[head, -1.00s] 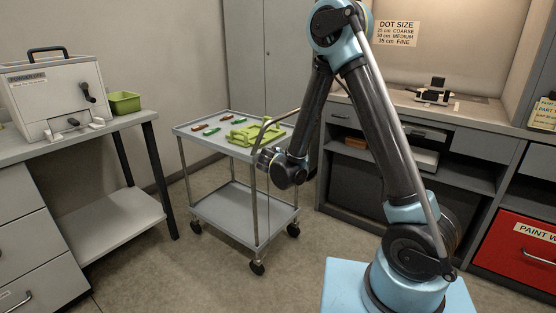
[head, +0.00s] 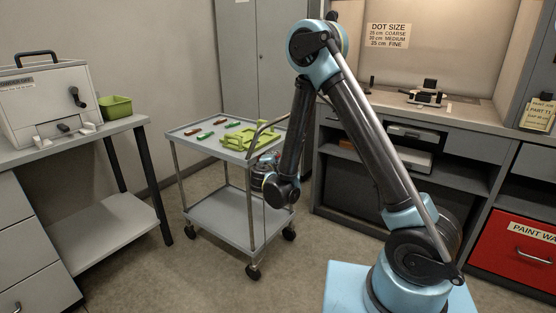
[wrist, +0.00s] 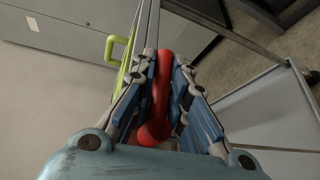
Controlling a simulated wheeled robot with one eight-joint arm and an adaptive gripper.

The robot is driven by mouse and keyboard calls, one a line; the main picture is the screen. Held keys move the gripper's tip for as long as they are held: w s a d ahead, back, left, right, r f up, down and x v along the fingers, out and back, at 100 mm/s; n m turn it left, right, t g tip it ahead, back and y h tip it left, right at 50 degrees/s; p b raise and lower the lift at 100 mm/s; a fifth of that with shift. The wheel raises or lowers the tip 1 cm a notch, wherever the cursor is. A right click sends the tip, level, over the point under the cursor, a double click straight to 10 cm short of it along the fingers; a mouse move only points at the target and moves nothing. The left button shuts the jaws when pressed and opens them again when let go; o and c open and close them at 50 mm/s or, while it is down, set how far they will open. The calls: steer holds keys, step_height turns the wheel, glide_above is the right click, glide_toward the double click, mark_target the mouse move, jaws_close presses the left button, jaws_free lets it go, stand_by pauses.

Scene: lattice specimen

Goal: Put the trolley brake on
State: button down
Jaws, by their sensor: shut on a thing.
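The trolley (head: 178,131) is a grey two-shelf cart on castors in the middle of the head view. My gripper (head: 262,168) is at its near right side, just below the top shelf. In the wrist view my gripper (wrist: 165,68) has its fingers closed around a red lever (wrist: 162,90), with one finger on each side of it. The lever runs lengthwise between the fingers, with a rounded knob at its near end.
On the trolley's top lie a yellow-green frame (head: 245,134) and several small red and green pieces. A bench with a grey box machine (head: 52,100) stands left. A grey counter (head: 470,135) with a red drawer (head: 515,250) stands right. Floor in front is clear.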

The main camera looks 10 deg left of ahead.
steer(key=shift+a+r, duration=0.1)
steer(key=shift+a, duration=0.05)
steer(key=c, duration=1.4)
jaws_free()
